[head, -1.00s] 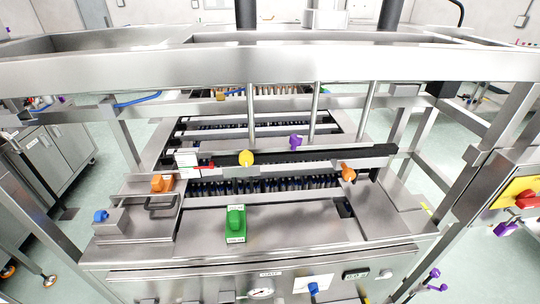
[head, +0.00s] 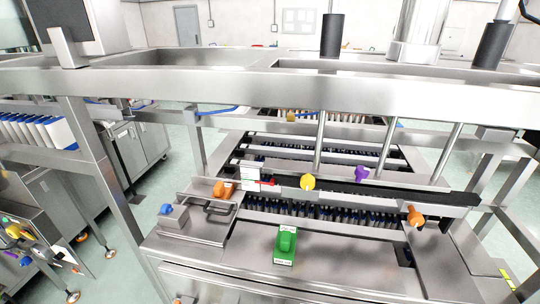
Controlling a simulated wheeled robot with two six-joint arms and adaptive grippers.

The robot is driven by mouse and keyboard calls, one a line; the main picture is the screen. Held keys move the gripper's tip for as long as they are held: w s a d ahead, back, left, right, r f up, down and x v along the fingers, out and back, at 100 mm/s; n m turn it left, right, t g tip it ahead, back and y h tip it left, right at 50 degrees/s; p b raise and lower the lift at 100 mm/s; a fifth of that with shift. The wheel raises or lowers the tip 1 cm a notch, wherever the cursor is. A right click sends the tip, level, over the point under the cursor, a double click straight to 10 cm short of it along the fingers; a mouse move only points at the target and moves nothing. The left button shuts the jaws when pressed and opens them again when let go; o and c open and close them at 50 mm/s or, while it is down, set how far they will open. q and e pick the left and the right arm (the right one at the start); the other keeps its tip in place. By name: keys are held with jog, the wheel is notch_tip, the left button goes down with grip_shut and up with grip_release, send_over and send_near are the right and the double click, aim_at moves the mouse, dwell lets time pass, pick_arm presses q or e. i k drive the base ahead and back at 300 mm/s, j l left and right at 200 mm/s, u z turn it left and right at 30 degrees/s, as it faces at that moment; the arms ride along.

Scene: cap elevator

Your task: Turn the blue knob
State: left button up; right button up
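A small blue knob (head: 166,209) sits on a grey metal box (head: 173,219) at the left front corner of the steel machine (head: 340,255). Neither of my grippers is in the head view, so nothing of mine is seen touching the knob.
Orange knobs (head: 222,189), a yellow knob (head: 308,182) and a purple knob (head: 361,173) lie farther back. A thick steel frame beam (head: 270,85) crosses above. Another panel with colored knobs (head: 20,240) stands at the far left.

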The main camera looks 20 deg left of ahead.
aim_at(165, 208)
jog(key=j, duration=0.5)
jog(key=k+j+z, duration=0.1)
jog(key=j, duration=0.45)
jog(key=k+j, duration=0.1)
jog(key=j, duration=0.4)
jog(key=j+z, duration=0.1)
jog(key=j, duration=0.45)
jog(key=k+j, duration=0.15)
jog(key=j, duration=0.35)
jog(key=k+j+z, duration=0.1)
jog(key=j, duration=0.4)
